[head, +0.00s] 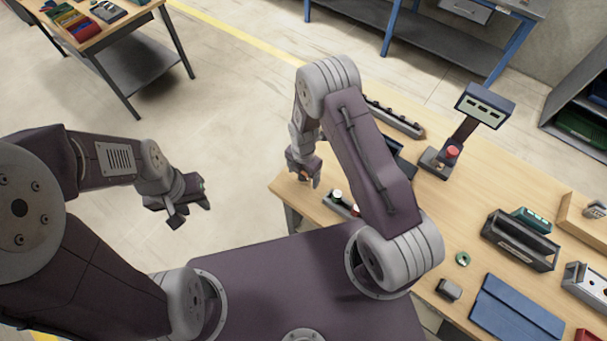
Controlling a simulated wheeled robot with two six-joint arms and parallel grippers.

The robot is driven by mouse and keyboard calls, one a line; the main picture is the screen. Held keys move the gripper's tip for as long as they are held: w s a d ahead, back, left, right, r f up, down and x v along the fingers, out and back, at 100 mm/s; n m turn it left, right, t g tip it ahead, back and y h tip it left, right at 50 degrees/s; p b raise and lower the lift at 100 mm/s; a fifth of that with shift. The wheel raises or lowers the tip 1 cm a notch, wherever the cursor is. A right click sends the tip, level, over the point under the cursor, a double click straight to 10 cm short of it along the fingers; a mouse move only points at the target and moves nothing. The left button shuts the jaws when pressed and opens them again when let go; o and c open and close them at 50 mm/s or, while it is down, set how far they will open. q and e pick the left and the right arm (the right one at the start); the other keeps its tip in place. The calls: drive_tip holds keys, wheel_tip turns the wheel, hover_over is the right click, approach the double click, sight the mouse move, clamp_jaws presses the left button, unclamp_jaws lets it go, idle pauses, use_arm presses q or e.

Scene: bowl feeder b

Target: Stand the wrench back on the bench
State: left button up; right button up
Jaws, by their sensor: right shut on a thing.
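My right gripper (303,175) is at the near left corner of the wooden bench (473,225), pointing down. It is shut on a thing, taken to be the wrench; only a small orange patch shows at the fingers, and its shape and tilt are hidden. I cannot tell whether it touches the bench top. No other wrench is seen on the bench. My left gripper (191,213) is open and empty over the floor, left of the bench.
Behind my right arm are a dark rail (398,121) and a post with a display (485,105). A dark tote (520,240) and blue folder (516,308) lie further right.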

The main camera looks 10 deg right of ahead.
drive_tip(key=shift+w+f, duration=0.15)
drive_tip(key=shift+f, duration=0.35)
drive_tip(key=shift+w+a+f, duration=0.1)
drive_tip(key=shift+a+f, duration=0.05)
drive_tip(key=shift+f, duration=0.1)
drive_tip(key=o, duration=1.8)
drive_tip(key=shift+f, duration=0.1)
